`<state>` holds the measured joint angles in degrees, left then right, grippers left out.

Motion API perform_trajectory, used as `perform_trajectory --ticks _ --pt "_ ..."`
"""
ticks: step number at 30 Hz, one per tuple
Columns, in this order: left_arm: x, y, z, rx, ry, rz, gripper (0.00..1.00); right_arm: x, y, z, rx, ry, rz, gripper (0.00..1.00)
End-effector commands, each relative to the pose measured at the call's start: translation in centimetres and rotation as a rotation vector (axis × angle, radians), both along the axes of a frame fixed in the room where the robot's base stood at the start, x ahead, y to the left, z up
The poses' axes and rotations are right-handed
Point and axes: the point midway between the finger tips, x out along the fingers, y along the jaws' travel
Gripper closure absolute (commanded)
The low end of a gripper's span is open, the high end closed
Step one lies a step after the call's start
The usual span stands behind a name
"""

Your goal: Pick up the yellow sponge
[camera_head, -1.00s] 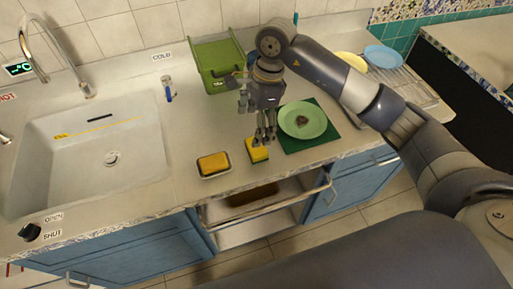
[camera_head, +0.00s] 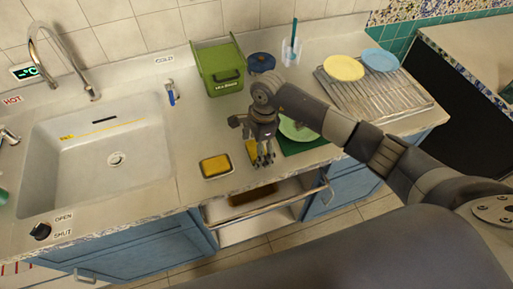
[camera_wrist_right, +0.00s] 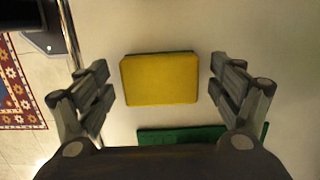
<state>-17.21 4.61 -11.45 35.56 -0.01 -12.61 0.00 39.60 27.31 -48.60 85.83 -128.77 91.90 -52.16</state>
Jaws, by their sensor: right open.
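The yellow sponge (camera_head: 251,149) lies on the countertop, mostly hidden behind my right gripper in the head view. In the right wrist view the sponge (camera_wrist_right: 160,79) is a yellow block with a dark green edge, lying flat between the two finger sets with a gap on each side. My right gripper (camera_head: 264,162) is open and points down at the sponge; it also shows in the right wrist view (camera_wrist_right: 162,92), with nothing held. My left gripper is not in view.
A second yellow-orange sponge (camera_head: 215,166) sits in a small dish to the left. A green plate (camera_head: 297,130) on a green mat (camera_head: 300,147) is close to the right. A green bin (camera_head: 216,68) and blue pot (camera_head: 261,62) stand behind. An open drawer (camera_head: 268,225) is below the counter edge.

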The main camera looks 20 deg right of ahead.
Motion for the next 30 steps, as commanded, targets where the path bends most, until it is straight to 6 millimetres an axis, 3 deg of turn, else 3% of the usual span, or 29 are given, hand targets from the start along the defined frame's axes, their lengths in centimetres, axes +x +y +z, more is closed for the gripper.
perform_trajectory --ticks 6,12,24,30 --pt "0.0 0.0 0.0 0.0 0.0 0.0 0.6 0.0 0.0 -0.1 0.0 -0.001 0.0 0.14" --pt "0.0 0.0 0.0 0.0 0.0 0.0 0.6 0.0 0.0 -0.1 0.0 -0.001 0.0 0.54" --pt "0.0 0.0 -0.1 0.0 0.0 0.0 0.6 0.0 0.0 0.0 0.0 -0.001 0.0 0.54" --pt "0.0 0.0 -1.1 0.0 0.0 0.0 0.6 0.2 0.0 1.2 0.0 -0.005 0.001 0.54"
